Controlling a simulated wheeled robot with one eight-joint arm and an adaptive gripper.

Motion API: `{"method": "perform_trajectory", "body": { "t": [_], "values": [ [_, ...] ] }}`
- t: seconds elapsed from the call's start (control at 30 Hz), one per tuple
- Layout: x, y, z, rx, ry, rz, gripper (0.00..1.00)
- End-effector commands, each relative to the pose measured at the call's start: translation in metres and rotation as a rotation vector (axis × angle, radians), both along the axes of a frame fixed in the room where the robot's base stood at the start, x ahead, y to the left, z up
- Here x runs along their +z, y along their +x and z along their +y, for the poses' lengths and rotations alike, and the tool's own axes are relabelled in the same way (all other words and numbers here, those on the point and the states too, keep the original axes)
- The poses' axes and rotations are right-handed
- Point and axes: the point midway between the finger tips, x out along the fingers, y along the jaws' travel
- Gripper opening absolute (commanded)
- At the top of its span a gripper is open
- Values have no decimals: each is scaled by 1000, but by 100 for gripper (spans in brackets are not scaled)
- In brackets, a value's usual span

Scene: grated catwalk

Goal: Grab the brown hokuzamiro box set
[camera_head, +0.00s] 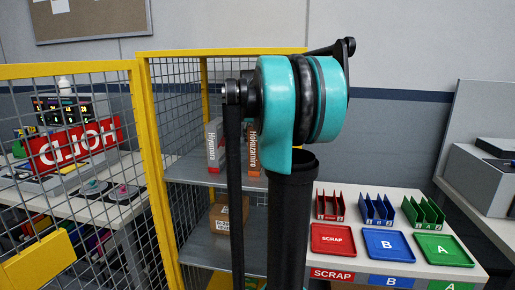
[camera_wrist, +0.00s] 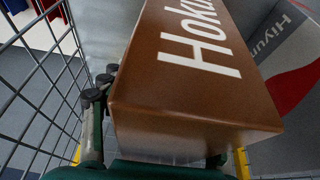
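The brown Hokuzamiro box (camera_head: 254,150) stands upright on the upper grey shelf, its white lettering facing out. In the wrist view the brown box (camera_wrist: 195,90) fills the middle, very close, with the start of its name showing. One finger of my gripper (camera_wrist: 155,135) stands along the box's left side, with a narrow gap seen between them. The other finger is mostly hidden behind the box's lower right corner. The fingers are spread apart. In the head view my gripper is hidden behind my arm.
A grey and red box (camera_head: 212,146) stands left of the brown one; it also shows in the wrist view (camera_wrist: 290,70). Yellow-framed mesh (camera_head: 150,140) bounds the shelf's left side. A brown carton (camera_head: 222,214) sits on the lower shelf. A table with trays (camera_head: 390,244) is at right.

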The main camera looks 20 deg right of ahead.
Motion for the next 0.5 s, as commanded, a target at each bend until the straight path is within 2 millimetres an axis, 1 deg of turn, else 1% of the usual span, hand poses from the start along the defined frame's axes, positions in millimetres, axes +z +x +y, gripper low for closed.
{"method": "perform_trajectory", "body": {
  "t": [0.03,0.07,0.43,0.47,0.5],
  "values": [
    [0,0,0,0,0,0,52],
    [0,0,0,0,0,0,48],
    [0,0,0,0,0,0,2],
    [0,0,0,0,0,0,0],
    [0,0,0,0,0,0,0]
  ]
}}
